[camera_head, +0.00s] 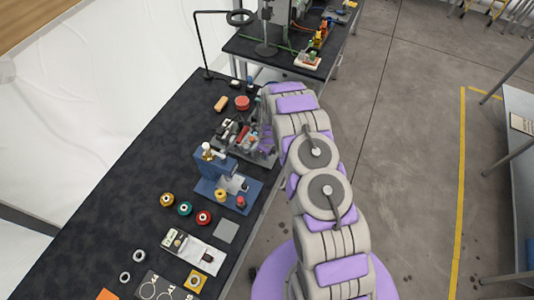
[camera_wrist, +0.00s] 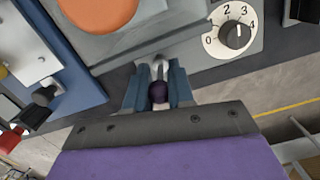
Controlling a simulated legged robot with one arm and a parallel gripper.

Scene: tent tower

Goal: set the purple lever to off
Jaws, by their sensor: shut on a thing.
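The purple lever (camera_wrist: 158,92) shows in the wrist view as a dark purple ball knob on a short metal stem. It sits at the front edge of a grey panel (camera_wrist: 150,50). My gripper (camera_wrist: 158,88) has its two blue-grey fingers on either side of the knob, shut on it. In the head view my gripper (camera_head: 266,137) is at the right edge of a cluttered grey unit on the black table (camera_head: 110,165). The lever cannot be picked out there, and no off marking can be read.
A dial (camera_wrist: 233,33) numbered 0 to 4 is right of the lever, and a large orange disc (camera_wrist: 97,12) is up left. A blue fixture (camera_head: 228,190) stands nearer on the table. Coloured rings and small parts lie in front. Open floor (camera_head: 410,150) is to the right.

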